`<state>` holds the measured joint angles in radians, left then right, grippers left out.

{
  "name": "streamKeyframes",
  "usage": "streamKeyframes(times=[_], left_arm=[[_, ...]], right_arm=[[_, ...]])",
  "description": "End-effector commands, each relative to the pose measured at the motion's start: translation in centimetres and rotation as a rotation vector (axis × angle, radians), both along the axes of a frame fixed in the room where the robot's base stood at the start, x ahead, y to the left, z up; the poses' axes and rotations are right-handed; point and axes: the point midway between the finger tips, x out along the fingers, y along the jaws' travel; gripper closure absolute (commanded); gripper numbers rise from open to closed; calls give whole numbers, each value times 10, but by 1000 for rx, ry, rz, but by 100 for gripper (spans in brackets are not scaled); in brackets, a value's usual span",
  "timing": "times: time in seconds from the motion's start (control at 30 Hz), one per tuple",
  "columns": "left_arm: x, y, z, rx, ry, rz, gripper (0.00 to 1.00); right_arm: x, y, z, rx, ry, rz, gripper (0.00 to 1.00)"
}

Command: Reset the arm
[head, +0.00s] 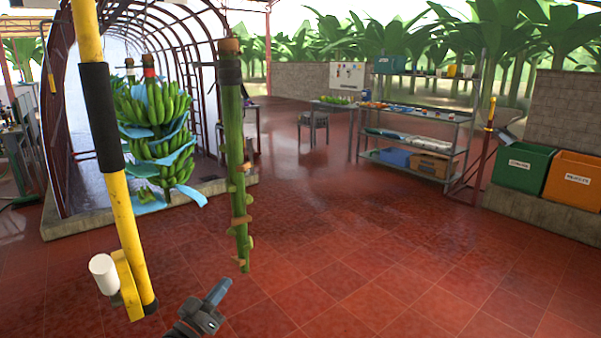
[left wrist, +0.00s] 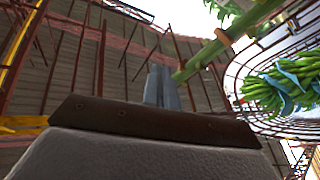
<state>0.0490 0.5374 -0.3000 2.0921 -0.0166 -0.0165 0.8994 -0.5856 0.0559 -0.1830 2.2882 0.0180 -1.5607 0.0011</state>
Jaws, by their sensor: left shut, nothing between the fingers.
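My left gripper (head: 217,292) shows at the bottom of the head view, below and left of the hanging stem's lower end. Its fingers are shut with nothing between them. They also show shut in the left wrist view (left wrist: 161,87). A bare green stem (head: 237,165) with cut stubs hangs upright in front of me, apart from the gripper in the head view. In the left wrist view the stem (left wrist: 205,55) passes behind the fingertips. My right gripper is in neither view.
A yellow pole (head: 117,200) with a black sleeve stands close at left. Behind it hangs a banana bunch (head: 155,105) with blue sheets. A metal shelf (head: 415,145), a green crate (head: 522,168) and an orange crate (head: 573,180) stand at right. The red tiled floor (head: 370,240) between is clear.

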Motion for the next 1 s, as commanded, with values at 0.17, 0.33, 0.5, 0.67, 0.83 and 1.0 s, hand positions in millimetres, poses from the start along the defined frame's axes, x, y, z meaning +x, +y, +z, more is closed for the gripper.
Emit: streamKeyframes(times=[0.17, 0.33, 0.5, 0.67, 0.83, 1.0], left_arm=[[-26, -6, -90, 116, 254, 163, 100], [-72, -9, -173, 264, 516, 259, 100], [-138, -14, -248, 426, 793, 287, 100], [-218, -20, -306, 579, 1058, 247, 100], [-307, -29, -344, 720, 1309, 142, 100], [-369, -35, -358, 805, 1470, 37, 100]], right_arm=[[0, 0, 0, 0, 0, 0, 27], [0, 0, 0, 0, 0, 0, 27], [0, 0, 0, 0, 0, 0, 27], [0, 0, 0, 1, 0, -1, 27], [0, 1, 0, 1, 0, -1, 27], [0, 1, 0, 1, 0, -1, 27]])
